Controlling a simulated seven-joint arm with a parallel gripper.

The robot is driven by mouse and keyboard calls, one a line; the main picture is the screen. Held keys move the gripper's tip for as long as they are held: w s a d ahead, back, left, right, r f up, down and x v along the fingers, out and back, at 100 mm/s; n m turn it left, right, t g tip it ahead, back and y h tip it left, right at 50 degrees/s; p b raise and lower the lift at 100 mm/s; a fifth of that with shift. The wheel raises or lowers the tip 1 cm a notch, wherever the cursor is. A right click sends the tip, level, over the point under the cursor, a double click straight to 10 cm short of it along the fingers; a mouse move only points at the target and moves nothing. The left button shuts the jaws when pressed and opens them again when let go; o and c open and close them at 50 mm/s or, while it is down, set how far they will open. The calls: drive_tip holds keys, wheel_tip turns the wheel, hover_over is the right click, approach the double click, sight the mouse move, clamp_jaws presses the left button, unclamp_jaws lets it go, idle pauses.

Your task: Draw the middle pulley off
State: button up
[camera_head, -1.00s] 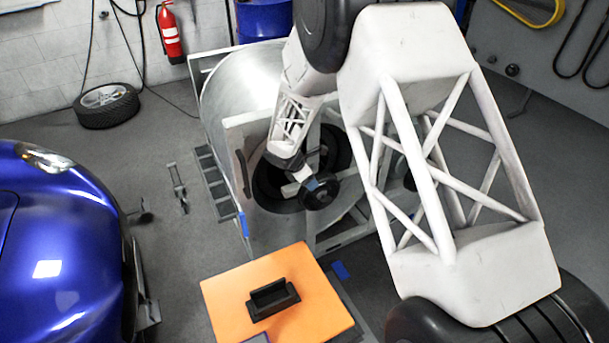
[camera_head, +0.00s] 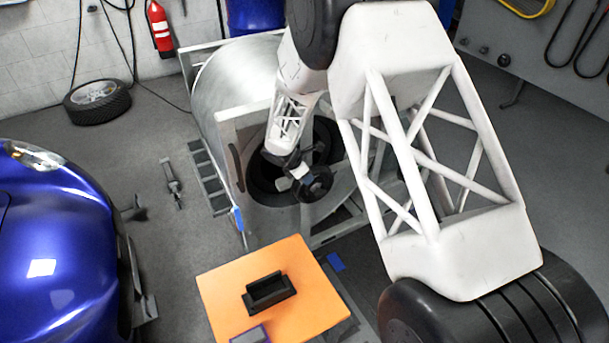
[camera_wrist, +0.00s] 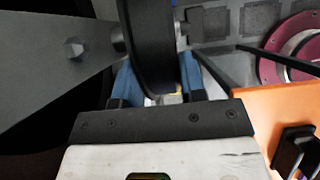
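A black pulley (camera_wrist: 152,45) stands edge-on between the two blue-padded fingers of my gripper (camera_wrist: 158,88) in the wrist view. The fingers lie close against both its faces, with no clear gap, so the gripper looks shut on it. Short shaft-like pieces show on either side of the pulley. In the head view my gripper (camera_head: 301,174) is beside the black pulley (camera_head: 316,184), in front of the large dark ring of the dynamometer (camera_head: 238,85). I cannot tell from these views whether the pulley still sits on its shaft. Other pulleys are not clearly visible.
An orange-topped table (camera_head: 320,301) stands in front with a black open cradle (camera_head: 268,291) on it. A grey plate with a bolt (camera_wrist: 73,48) lies close left of the pulley in the wrist view. A purple-red ring (camera_wrist: 296,42) is at right. A blue car (camera_head: 65,250) stands at left.

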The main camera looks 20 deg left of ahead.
clamp_jaws()
drive_tip(key=shift+r, duration=0.1)
drive_tip(key=shift+r, duration=0.1)
drive_tip(key=shift+s+d, duration=0.3)
drive_tip(key=shift+d, duration=0.05)
idle(0.5)
drive_tip(key=s+d, duration=0.5)
drive_tip(key=shift+s+d, duration=0.3)
idle(1.7)
drive_tip(key=shift+s+d, duration=0.15)
drive_tip(key=shift+s, duration=0.05)
idle(0.3)
drive_tip(key=shift+s+d, duration=2)
